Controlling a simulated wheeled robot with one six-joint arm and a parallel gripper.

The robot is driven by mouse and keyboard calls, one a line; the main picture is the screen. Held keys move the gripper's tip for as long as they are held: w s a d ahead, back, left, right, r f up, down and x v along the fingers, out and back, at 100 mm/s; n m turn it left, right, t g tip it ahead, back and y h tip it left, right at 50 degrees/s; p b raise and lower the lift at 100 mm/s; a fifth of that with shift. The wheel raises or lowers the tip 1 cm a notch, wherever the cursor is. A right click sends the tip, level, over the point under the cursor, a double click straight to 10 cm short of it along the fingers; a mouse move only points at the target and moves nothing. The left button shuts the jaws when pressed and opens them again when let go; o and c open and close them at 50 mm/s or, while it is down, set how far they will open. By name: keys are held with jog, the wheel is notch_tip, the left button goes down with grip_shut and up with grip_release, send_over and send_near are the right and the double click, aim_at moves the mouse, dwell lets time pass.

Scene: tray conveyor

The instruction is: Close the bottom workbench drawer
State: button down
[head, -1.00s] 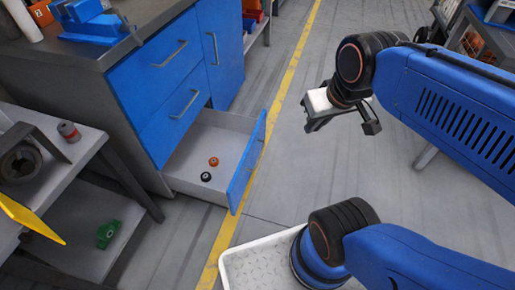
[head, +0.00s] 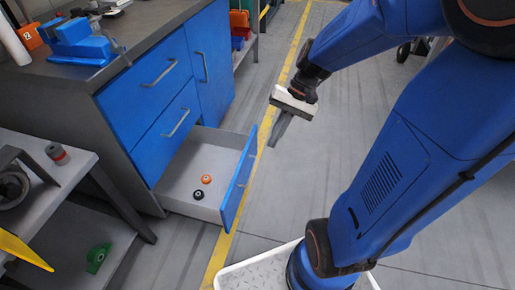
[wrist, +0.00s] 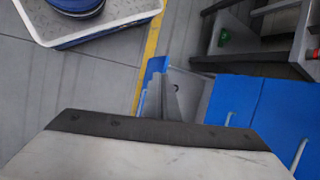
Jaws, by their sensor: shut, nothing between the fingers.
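The bottom drawer (head: 206,172) of the blue workbench is pulled out, its grey inside showing and its blue front panel (head: 240,178) standing over the floor. An orange knob-like part (head: 206,179) and a black one (head: 181,190) lie in it. My gripper (head: 278,138) is shut and empty, pointing down, to the right of the drawer front and apart from it in the head view. In the wrist view the shut fingers (wrist: 166,98) overlap the drawer front (wrist: 155,68), and the gap between them cannot be judged.
The two drawers above (head: 150,88) are shut. A grey shelf unit (head: 85,158) with a green part (head: 97,257) stands at the left. My white base tray (head: 250,272) is in front of the drawer.

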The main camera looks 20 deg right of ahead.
jog(key=w+d+f+m+t+y, duration=0.1)
jog(key=w+d+f+m+y, duration=0.3)
jog(key=w+f, duration=0.35)
jog(key=w+d+f+m+t+y, duration=0.1)
jog(key=w+d+f+m+y, duration=0.1)
jog(key=w+f+m+y, duration=0.4)
jog(key=m+t+h, duration=0.1)
jog(key=m+t, duration=0.9)
send_near(251, 146)
jog(key=x, duration=0.4)
jog(key=r+x, duration=0.1)
jog(key=x, duration=0.1)
jog(key=shift+s+a, duration=0.15)
jog(key=shift+a, duration=0.25)
jog(key=shift+a, duration=0.1)
jog(key=x, duration=3.2)
jog(key=shift+w, duration=0.25)
jog(key=shift+a, duration=0.1)
